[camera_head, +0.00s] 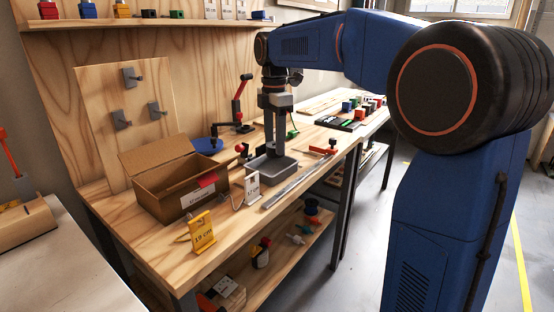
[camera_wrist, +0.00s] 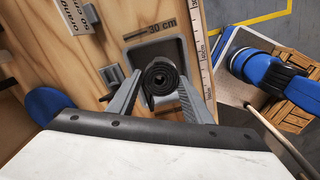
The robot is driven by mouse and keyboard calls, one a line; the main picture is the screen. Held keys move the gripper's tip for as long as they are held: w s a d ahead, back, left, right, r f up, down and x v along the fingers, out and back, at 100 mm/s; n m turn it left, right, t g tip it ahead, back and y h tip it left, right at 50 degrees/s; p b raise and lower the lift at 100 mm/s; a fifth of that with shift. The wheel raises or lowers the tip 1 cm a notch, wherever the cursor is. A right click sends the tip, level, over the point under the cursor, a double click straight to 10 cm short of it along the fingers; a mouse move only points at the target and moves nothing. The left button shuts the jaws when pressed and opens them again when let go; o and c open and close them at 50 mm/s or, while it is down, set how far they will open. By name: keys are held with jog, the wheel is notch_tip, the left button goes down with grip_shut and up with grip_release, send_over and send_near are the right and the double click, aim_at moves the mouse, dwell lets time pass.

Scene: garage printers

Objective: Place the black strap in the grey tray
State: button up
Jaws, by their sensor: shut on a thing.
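The black strap (camera_wrist: 161,80) is a rolled coil between the two fingers of my gripper (camera_wrist: 160,97) in the wrist view. My gripper is shut on it. The grey tray (camera_wrist: 183,52) shows behind the coil, so the strap lines up over the tray's inside. In the head view my gripper (camera_head: 275,152) points straight down, its fingertips at the grey tray (camera_head: 258,171) on the workbench.
An open cardboard box (camera_head: 175,190) stands left of the tray. A white price card (camera_head: 252,188) and a metal ruler (camera_head: 287,188) lie close in front. A red and black stand (camera_head: 238,108) is behind.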

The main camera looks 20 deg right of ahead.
aim_at(274, 157)
jog(key=shift+f, duration=2.65)
jog(key=shift+f, duration=0.15)
jog(key=o, duration=0.8)
notch_tip(274, 157, up, 12)
jog(key=shift+r, duration=0.2)
jog(key=s+d+f+m+t, duration=0.2)
jog(key=s+f+m, duration=0.8)
jog(key=s, duration=0.7)
jog(key=s+d+f+m+t, duration=0.2)
jog(key=s+d+f+m, duration=0.2)
jog(key=s+f+m, duration=0.6)
jog(key=s+f, duration=0.3)
jog(key=s, duration=0.4)
jog(key=shift+f+t, duration=0.2)
jog(key=shift+t, duration=0.2)
